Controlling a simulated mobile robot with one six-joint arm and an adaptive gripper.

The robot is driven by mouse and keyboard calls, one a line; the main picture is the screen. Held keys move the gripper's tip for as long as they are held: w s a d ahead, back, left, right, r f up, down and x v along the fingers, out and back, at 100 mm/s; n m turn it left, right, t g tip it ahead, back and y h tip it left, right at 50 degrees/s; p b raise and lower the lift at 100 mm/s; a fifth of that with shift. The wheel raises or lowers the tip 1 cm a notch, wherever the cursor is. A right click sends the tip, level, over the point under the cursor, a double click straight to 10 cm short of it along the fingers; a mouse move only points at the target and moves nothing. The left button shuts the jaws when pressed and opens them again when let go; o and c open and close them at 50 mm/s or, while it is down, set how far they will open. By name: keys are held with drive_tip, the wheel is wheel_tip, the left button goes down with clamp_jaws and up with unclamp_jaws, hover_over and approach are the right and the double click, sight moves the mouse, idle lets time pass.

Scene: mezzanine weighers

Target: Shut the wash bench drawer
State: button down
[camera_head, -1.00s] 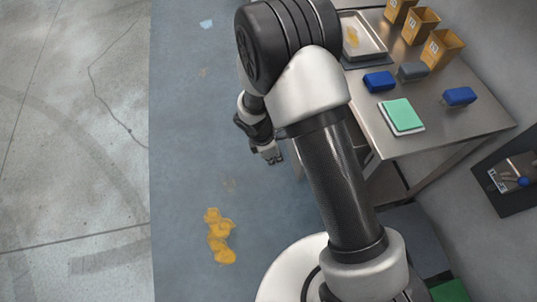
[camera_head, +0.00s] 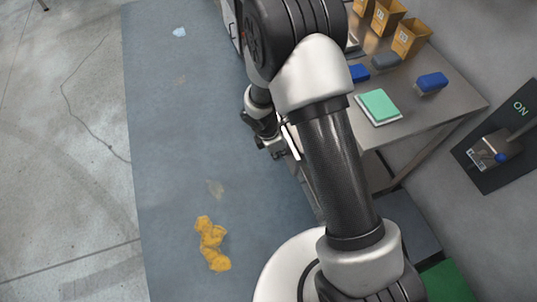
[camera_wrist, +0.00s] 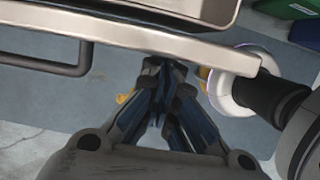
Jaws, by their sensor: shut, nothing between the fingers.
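In the wrist view, a pale metal front (camera_wrist: 140,38), apparently the wash bench drawer's, runs across the top, with a dark bar handle (camera_wrist: 55,67) at left. My gripper (camera_wrist: 163,70) is shut and empty. Its fingertips are close to the front's lower edge, right of the handle; I cannot tell whether they touch. In the head view my gripper (camera_head: 273,149) is low beside the bench (camera_head: 425,112), mostly hidden by my arm. A narrow pale strip (camera_head: 292,142) shows beside it, possibly the drawer front. How far the drawer stands out is hidden.
The bench top holds a green pad (camera_head: 380,104), blue blocks (camera_head: 431,83), a grey block (camera_head: 385,62) and brown bins (camera_head: 411,37). A yellow patch (camera_head: 211,243) marks the blue-grey floor, which is open at left. A dark wall panel (camera_head: 500,150) is at right.

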drive_tip(key=w+d+p, duration=0.2)
drive_tip(key=d, duration=0.4)
drive_tip(key=w+d+p, duration=0.1)
drive_tip(key=d, duration=0.6)
drive_tip(key=w+d+p, duration=0.2)
drive_tip(key=d, duration=0.4)
drive_tip(key=shift+w+d+p, duration=0.35)
drive_tip(key=shift+a, duration=0.3)
drive_tip(key=a, duration=0.2)
drive_tip(key=shift+s+a, duration=0.4)
drive_tip(key=p+v, duration=0.2)
drive_tip(key=v, duration=0.8)
drive_tip(key=shift+s+a+p, duration=0.15)
drive_tip(key=shift+a+p, duration=0.2)
drive_tip(key=shift+p, duration=0.05)
